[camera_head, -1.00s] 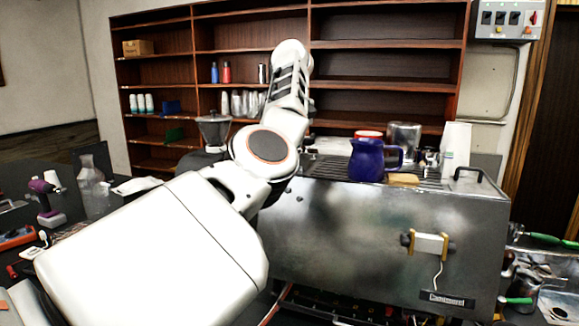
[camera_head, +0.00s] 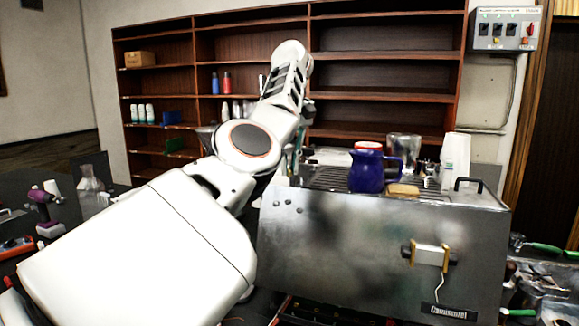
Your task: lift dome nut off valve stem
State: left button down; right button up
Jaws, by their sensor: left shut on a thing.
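The brewer is a steel box (camera_head: 350,250) at centre right, with a slatted top. My left arm comes in from the lower left and bends at the machine's top left corner. My left gripper (camera_head: 293,165) points down there, mostly hidden behind the arm. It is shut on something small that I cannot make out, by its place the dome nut. The valve stem is not visible from here. My right gripper is not in view.
A blue pitcher (camera_head: 366,171), a steel cup (camera_head: 404,148), white cups (camera_head: 455,158) and a yellow sponge (camera_head: 403,189) sit on the machine. A purple drill (camera_head: 42,205) stands at left. Shelves (camera_head: 385,80) stand behind. Tools lie at lower right.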

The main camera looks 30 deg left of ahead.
pick_arm(q)
jog(key=s+a+r+b, duration=0.1)
jog(key=s+a, duration=0.4)
jog(key=a, duration=0.5)
jog(key=shift+s+r+b, duration=0.25)
jog(key=shift+r+b, duration=0.05)
jog(key=shift+r, duration=0.2)
